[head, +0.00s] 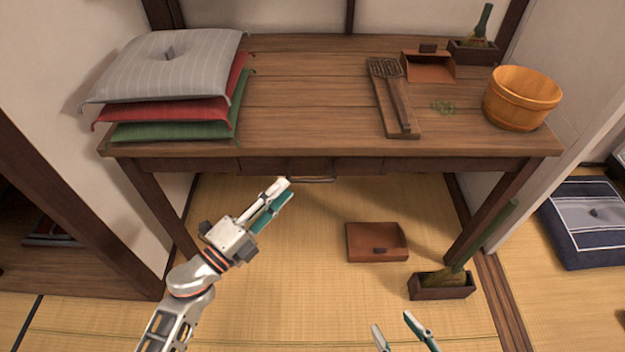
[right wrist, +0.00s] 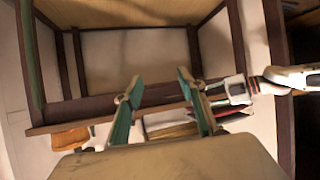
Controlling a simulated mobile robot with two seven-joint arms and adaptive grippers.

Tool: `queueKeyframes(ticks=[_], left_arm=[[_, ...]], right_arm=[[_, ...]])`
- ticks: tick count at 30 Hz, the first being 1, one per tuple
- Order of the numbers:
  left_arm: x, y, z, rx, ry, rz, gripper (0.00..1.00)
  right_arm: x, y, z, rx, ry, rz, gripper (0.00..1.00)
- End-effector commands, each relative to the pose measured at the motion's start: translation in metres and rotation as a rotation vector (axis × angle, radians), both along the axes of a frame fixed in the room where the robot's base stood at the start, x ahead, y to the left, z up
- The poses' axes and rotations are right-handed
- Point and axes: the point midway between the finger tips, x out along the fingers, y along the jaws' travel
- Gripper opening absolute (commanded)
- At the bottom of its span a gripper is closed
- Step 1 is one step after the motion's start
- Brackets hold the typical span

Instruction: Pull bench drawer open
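The wooden bench (head: 300,120) stands against the wall. Its drawer front (head: 288,166) is in the middle of the apron and looks flush with it. A thin bar handle (head: 314,180) shows just below the front edge. My left gripper (head: 286,190) is in front of the bench, a little left of and below the handle, with a narrow gap between its fingers and nothing held. My right gripper (head: 393,322) is low at the bottom of the head view, open and empty. Its open fingers also show in the right wrist view (right wrist: 155,88).
Stacked cushions (head: 165,70), a grater on a board (head: 395,100), a dustpan (head: 428,68) and a wooden bucket (head: 521,98) are on the bench. Another dustpan (head: 376,242) and a boxed brush (head: 442,286) are on the tatami.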

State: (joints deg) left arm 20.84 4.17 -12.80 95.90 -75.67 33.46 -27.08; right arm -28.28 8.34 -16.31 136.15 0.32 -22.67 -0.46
Motion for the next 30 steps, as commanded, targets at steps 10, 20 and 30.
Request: queueKeyframes(ticks=[10, 20, 30], left_arm=[[0.014, -0.027, -0.031, 0.111, -0.057, -0.072, 0.25], [0.047, -0.061, -0.025, 0.109, -0.053, -0.070, 0.25], [0.061, -0.074, -0.022, 0.111, -0.053, -0.069, 0.25]], right_arm=[[-0.005, 0.003, -0.015, 0.015, 0.026, 0.000, 0.40], [-0.004, 0.007, -0.012, 0.035, 0.021, -0.003, 0.40], [-0.002, 0.009, -0.010, 0.044, 0.015, -0.005, 0.40]])
